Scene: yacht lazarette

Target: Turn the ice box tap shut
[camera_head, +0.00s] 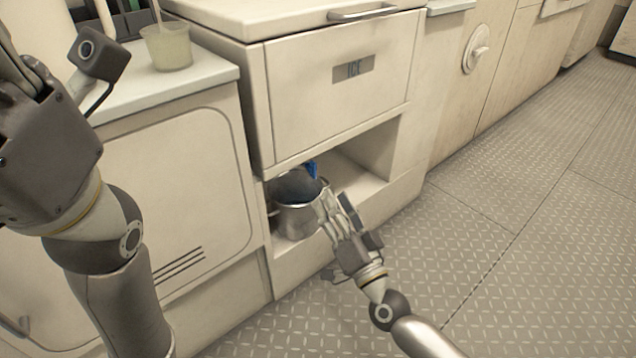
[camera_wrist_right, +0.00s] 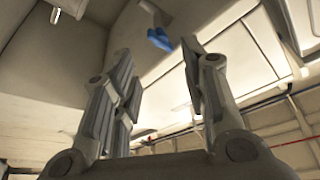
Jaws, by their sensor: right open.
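The ice box (camera_head: 340,92) is a cream cabinet front with an ICE plate and a lid on top. Its tap shows as a small blue lever (camera_head: 312,169) in the open recess below, just above a metal bucket (camera_head: 297,218). In the right wrist view the blue lever (camera_wrist_right: 160,39) is beyond my fingertips, between them in the picture, not gripped. My right gripper (camera_head: 331,205) is open and empty, in front of the recess beside the bucket. Most of the tap body is hidden. My left gripper (camera_head: 45,150) is at the left edge, fingers cut off.
A counter (camera_head: 205,80) at the left holds a cup (camera_head: 167,47) with a stick in it. The bucket stands in the recess, close to my right gripper. Cream lockers with a round latch (camera_head: 477,48) run off right. The patterned floor (camera_head: 510,240) is clear.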

